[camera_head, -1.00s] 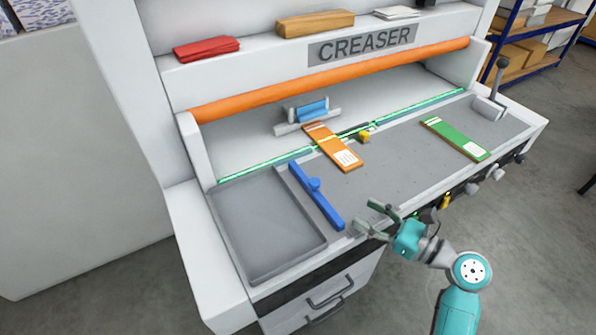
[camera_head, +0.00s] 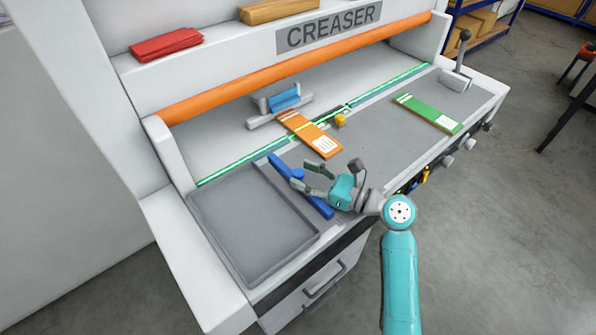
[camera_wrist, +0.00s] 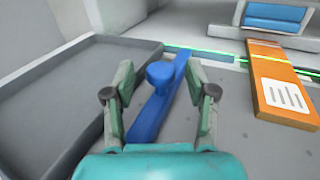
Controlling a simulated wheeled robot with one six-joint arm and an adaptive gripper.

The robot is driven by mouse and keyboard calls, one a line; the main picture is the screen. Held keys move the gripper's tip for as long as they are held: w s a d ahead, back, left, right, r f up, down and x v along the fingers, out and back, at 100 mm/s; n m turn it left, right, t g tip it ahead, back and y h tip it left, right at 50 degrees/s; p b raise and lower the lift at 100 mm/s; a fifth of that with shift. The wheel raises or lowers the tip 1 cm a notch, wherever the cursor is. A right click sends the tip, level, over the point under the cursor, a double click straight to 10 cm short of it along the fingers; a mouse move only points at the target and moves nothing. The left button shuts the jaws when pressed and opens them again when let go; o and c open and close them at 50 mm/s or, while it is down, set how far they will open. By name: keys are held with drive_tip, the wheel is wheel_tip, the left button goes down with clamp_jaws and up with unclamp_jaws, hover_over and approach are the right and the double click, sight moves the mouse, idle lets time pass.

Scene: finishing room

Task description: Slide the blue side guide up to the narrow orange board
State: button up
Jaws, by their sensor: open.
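The blue side guide (camera_head: 318,206) is a long bar with a round knob, lying on the grey bed just right of the grey tray. In the wrist view the guide (camera_wrist: 152,116) runs between my fingers, with its knob (camera_wrist: 160,74) ahead between the fingertips. My gripper (camera_head: 306,176) is open over the guide; in the wrist view (camera_wrist: 160,85) its fingers stand apart on either side of the knob. I cannot tell if they touch it. The narrow orange board (camera_head: 322,143) lies right of the guide, with bare bed between them; it also shows in the wrist view (camera_wrist: 268,68).
The empty grey tray (camera_head: 262,272) borders the guide on the left. A green board (camera_head: 428,113) lies farther right. A small yellow knob (camera_head: 340,120) and a blue-and-grey block (camera_head: 284,98) are near the orange board. An orange roller (camera_head: 300,70) spans the machine above.

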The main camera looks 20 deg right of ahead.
drive_tip(key=shift+x, duration=1.1)
clamp_jaws()
drive_tip(key=w+d, duration=0.1)
drive_tip(key=d, duration=0.2)
drive_tip(key=w+d, duration=0.1)
drive_tip(key=d, duration=0.4)
drive_tip(key=shift+w+d, duration=0.35)
drive_tip(key=shift+w, duration=0.05)
unclamp_jaws()
